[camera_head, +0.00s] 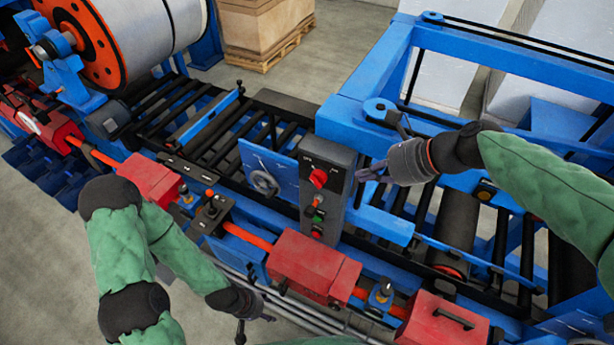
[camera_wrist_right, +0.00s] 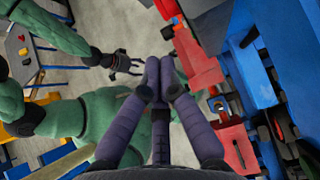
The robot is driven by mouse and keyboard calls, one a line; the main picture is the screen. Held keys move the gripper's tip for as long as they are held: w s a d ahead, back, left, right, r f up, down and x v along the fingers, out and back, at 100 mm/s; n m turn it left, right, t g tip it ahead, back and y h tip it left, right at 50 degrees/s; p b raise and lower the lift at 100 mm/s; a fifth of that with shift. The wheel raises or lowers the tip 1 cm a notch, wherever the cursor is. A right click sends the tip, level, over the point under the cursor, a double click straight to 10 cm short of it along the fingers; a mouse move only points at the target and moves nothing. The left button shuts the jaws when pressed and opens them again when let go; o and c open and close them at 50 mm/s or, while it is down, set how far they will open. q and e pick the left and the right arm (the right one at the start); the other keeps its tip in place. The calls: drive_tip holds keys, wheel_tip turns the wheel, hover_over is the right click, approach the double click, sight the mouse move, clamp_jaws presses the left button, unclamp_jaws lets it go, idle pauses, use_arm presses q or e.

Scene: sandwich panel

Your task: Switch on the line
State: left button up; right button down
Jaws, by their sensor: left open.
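A dark grey control box (camera_head: 330,180) stands at the middle of the line in the head view. Its sloped front carries a red rotary knob (camera_head: 318,178), with smaller controls below it, including a green button (camera_head: 316,218). My right gripper (camera_head: 364,172) is just right of the box's upper part; whether it touches the box cannot be told. Its fingers are together and empty, as the right wrist view (camera_wrist_right: 159,65) shows. My left gripper (camera_head: 256,318) is low in front of the line, open and empty, away from the box.
A blue panel with a handwheel (camera_head: 264,181) is left of the box. Red housings (camera_head: 313,270) and a small lever box (camera_head: 211,210) line the front. A blue frame (camera_head: 370,75) rises behind my right arm. A large coil (camera_head: 150,25) stands at the far left.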

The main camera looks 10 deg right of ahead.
sight(318, 179)
use_arm(q)
drive_tip(key=shift+s+d+r, duration=0.15)
drive_tip(key=shift+d+r, duration=0.05)
drive_tip(key=shift+d, duration=0.05)
use_arm(e)
drive_tip(key=x, duration=1.3)
drive_tip(key=shift+f, duration=0.3)
use_arm(q)
drive_tip(key=shift+f, duration=0.15)
